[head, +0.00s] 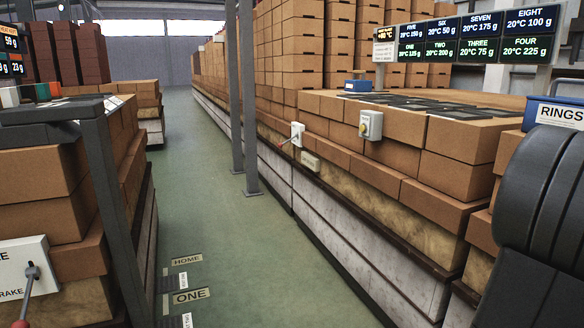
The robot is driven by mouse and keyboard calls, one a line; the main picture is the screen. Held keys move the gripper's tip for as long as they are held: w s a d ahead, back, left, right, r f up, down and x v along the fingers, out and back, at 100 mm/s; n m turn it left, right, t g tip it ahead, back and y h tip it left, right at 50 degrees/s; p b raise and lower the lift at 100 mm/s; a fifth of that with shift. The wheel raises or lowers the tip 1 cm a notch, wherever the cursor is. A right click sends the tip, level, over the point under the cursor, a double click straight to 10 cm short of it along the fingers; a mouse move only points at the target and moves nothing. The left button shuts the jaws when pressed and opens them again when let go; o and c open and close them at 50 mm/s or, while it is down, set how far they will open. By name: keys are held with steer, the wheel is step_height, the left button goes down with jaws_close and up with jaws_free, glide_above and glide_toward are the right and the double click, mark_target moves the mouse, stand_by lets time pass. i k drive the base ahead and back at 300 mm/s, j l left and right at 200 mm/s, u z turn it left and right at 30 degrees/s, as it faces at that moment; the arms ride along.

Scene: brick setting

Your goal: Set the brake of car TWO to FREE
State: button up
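A white brake box (24,268) with a metal lever stands at the lower left, cut by the picture edge. Its visible lettering ends in "RAKE", and the lever hangs down to a red knob (20,323) at the bottom edge. A smaller white box (297,132) with a lever sits on the brick-loaded row at the right; its lever slants down left to a reddish tip. Its lettering is too small to read. I cannot tell which box belongs to car TWO. My gripper is not in view; dark rounded parts at the right look like my arm.
Floor plates read HOME (187,259) and ONE (191,295). Grey posts (249,100) stand in the aisle.

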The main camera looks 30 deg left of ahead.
mark_target(31, 273)
steer(key=u, duration=3.2)
steer(key=i+l+u, duration=0.4)
steer(key=l, duration=0.4)
steer(key=i, duration=0.05)
